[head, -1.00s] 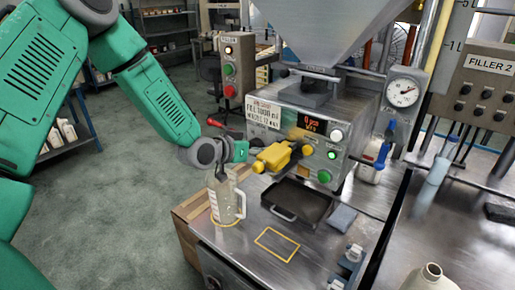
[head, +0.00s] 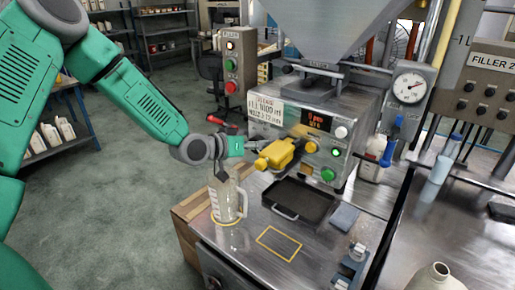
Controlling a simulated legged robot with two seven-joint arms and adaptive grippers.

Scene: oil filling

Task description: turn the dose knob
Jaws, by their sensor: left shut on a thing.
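My left gripper (head: 222,172) reaches in from the left with its dark fingers pointing down. It is shut at the top of a clear measuring jug (head: 228,206), which stands upright inside a yellow ring on the steel bench. Exactly where the fingers touch the jug is hard to see. The filler's front panel has a white knob (head: 341,132), a yellow knob (head: 310,147) and green buttons (head: 327,174). No readable label tells me which is the dose knob. My right gripper is not in view.
A red-handled lever (head: 222,122) is behind the gripper. The yellow outlined rectangle (head: 279,243) on the bench is empty.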

